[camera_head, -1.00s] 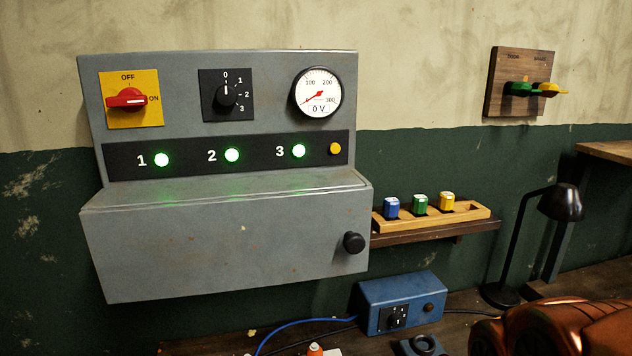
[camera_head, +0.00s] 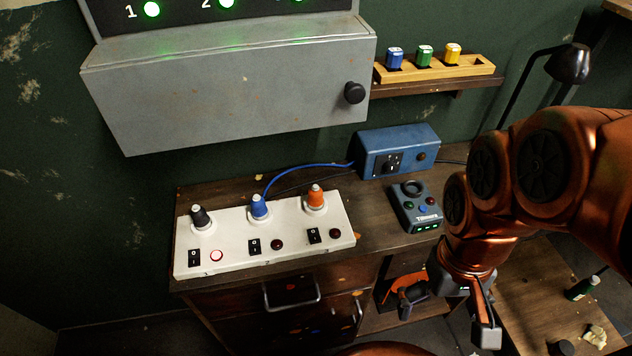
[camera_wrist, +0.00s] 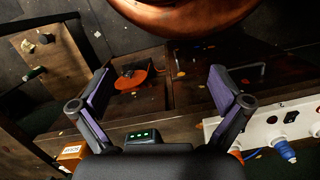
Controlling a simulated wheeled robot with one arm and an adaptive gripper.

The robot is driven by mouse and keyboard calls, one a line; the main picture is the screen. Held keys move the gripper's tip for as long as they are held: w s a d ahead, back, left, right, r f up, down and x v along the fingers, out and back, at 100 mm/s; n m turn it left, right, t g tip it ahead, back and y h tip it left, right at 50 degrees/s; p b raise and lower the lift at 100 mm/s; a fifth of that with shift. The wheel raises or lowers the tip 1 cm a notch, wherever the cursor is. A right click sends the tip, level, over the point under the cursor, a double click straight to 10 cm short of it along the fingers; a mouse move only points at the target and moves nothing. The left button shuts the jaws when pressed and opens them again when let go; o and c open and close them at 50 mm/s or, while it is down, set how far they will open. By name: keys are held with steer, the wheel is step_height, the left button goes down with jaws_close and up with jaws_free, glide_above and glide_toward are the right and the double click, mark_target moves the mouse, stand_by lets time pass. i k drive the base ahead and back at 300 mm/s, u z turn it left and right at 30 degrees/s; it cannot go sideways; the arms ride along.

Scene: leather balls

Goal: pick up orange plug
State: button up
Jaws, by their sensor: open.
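The orange plug (camera_head: 316,196) stands upright in the right-hand socket of a white power strip (camera_head: 345,222) on the wooden desk. A blue plug (camera_head: 259,206) and a black plug (camera_head: 201,216) stand in the strip's other sockets. In the wrist view, the orange plug (camera_wrist: 236,153) shows only in part beside my right finger, with the blue plug (camera_wrist: 284,150) farther right. My gripper (camera_wrist: 163,75) is open and empty, its fingers wide apart. In the head view it hangs at lower right, right of the strip and apart from the plug.
A grey cabinet (camera_head: 235,85) overhangs the desk's back. A blue cable joins the blue plug and box. A black lamp (camera_head: 569,65) stands at right.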

mark_target(315, 200)
steer(key=u, duration=0.55)
steer(key=k, duration=1.3)
steer(key=u, duration=0.95)
steer(key=i, duration=0.65)
steer(key=z, duration=0.3)
